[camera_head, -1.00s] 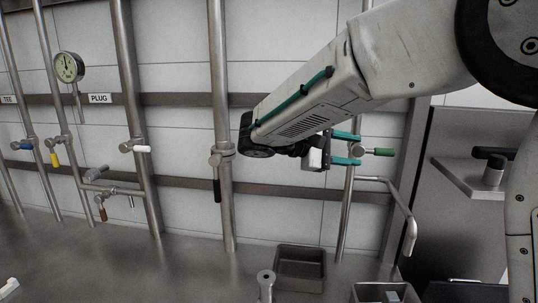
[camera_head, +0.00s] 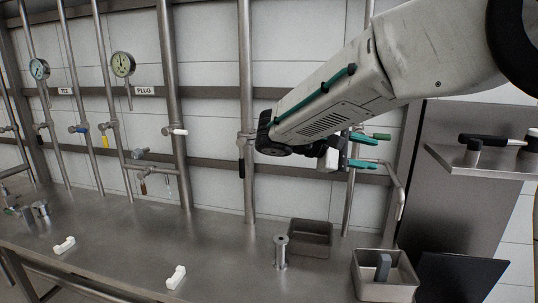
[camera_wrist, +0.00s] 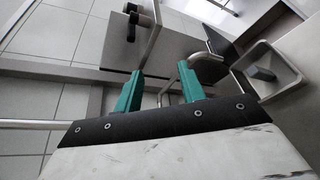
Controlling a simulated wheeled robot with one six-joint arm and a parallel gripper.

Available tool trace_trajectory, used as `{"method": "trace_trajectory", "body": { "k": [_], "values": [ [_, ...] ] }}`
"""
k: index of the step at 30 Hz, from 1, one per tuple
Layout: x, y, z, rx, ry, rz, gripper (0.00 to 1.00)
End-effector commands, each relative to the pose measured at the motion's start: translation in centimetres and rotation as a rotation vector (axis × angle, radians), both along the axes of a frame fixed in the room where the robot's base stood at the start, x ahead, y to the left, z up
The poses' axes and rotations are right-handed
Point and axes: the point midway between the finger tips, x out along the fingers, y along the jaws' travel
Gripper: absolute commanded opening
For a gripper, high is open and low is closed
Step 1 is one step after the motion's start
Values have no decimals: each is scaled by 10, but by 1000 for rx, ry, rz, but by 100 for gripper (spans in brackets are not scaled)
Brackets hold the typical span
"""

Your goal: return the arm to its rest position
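My gripper (camera_head: 363,151) shows in the head view at the end of my raised arm, in front of the tiled wall and above the right part of the steel bench. Its two teal fingers stand apart with nothing between them. In the wrist view my gripper (camera_wrist: 160,92) also shows open and empty.
Vertical pipes with valves stand behind the steel bench (camera_head: 130,235). On the bench are a metal post (camera_head: 281,254), a dark tray (camera_head: 327,239), a grey bin (camera_head: 360,291) with a grey block (camera_head: 383,266), and white pieces (camera_head: 176,277). A shelf (camera_head: 450,160) is at the right.

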Motion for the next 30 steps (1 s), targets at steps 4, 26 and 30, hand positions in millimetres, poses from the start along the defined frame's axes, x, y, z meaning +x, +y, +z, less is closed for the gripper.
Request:
{"method": "trace_trajectory", "body": {
  "k": [4,26,30],
  "values": [
    [-7,-1,-24,61,49,-3,40],
    [-187,-41,-104,857,45,-271,40],
    [-235,-42,-113,1075,-63,-365,40]
  ]
}}
